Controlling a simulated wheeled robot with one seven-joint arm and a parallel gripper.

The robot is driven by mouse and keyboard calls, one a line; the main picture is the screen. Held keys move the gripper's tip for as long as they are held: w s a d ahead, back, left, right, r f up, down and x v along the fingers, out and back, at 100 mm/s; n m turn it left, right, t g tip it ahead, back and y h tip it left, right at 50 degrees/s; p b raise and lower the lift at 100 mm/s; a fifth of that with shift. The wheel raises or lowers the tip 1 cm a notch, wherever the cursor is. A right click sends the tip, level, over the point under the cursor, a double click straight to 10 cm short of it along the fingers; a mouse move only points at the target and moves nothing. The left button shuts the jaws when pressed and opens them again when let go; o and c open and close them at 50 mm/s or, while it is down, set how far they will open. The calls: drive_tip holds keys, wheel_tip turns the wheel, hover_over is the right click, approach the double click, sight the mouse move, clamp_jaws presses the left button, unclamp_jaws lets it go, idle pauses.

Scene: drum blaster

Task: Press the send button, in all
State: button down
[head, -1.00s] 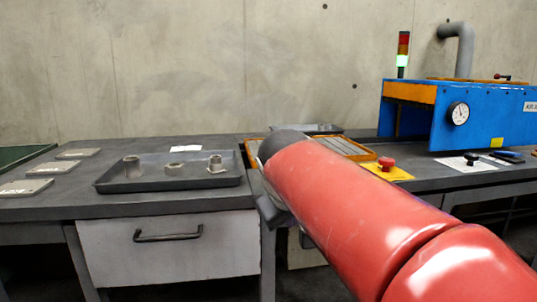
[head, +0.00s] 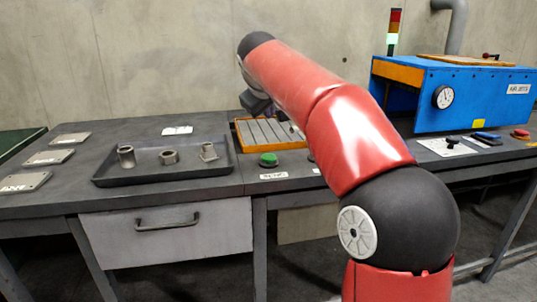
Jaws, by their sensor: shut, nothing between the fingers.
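A green push button (head: 268,160) on a dark base sits at the front of the bench, right of the dark tray, with a small white label (head: 273,176) whose text is too small to read. It is in plain view with nothing on it. My gripper (head: 290,124) is shut and empty, small and partly hidden by my red arm. It hangs over or near the orange-framed tray (head: 240,133), behind and slightly right of the green button, apart from it. A red button (head: 520,134) shows at the far right.
A dark tray (head: 120,180) with three metal parts stands left of the green button. Engraved plates (head: 48,157) lie further left. A blue machine (head: 470,90) with a gauge stands at right, a lit signal tower (head: 392,40) behind it. My arm hides the bench's middle right.

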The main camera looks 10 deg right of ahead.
sight(268, 157)
drive_tip(key=shift+f, duration=0.1)
drive_tip(key=shift+f+b, duration=2.05)
drive_tip(key=shift+f, duration=2.3)
drive_tip(key=shift+f, duration=0.4)
